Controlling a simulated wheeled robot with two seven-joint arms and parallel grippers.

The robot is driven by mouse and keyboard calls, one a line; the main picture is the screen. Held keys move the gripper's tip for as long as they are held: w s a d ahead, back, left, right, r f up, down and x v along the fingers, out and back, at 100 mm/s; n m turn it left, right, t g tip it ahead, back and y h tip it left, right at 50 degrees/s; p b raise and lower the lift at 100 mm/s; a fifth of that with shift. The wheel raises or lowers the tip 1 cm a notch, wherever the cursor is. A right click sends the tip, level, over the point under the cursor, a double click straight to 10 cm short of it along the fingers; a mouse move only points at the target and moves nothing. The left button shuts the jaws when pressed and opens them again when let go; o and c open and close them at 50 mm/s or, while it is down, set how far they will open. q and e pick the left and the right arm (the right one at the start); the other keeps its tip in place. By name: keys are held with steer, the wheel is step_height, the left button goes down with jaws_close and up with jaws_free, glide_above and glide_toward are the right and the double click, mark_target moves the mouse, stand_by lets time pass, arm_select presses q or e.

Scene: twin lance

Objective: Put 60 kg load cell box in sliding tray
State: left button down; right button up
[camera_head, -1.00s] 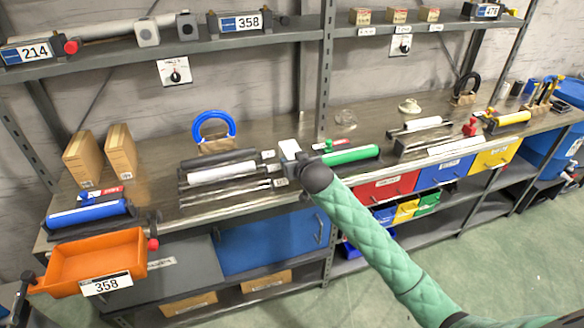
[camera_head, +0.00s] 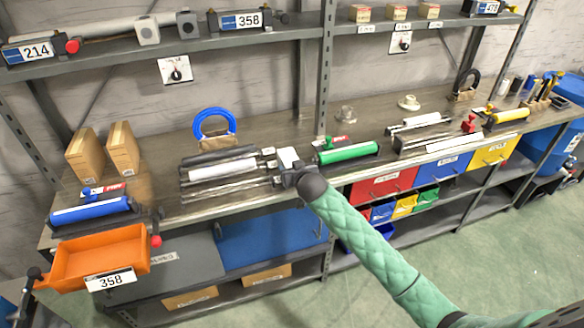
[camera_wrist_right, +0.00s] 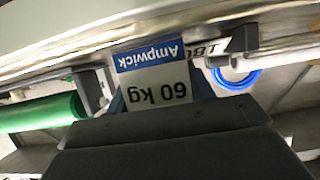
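The 60 kg load cell box (camera_wrist_right: 163,80) fills the middle of the right wrist view. Its blue-and-white Ampwick label appears upside down. In the head view it is a small white block (camera_head: 288,157) at the tip of my right gripper (camera_head: 292,170). That gripper is shut on it, over the bench front, between the white-roller rack and the green roller. An orange tray (camera_head: 68,268) labelled 358 juts out from the bench at the front left. It looks empty, and the box is well to its right. My left gripper is not in view.
A rack with a white roller (camera_head: 222,170) is just left of my right gripper, and a green roller (camera_head: 348,153) just right. A blue roller (camera_head: 90,211) lies behind the tray. Two cardboard boxes (camera_head: 122,148) stand behind that. An upper shelf (camera_head: 190,45) runs overhead.

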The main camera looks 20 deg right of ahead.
steer(key=o, duration=0.3)
steer(key=shift+o, duration=0.2)
steer(key=shift+r, duration=0.15)
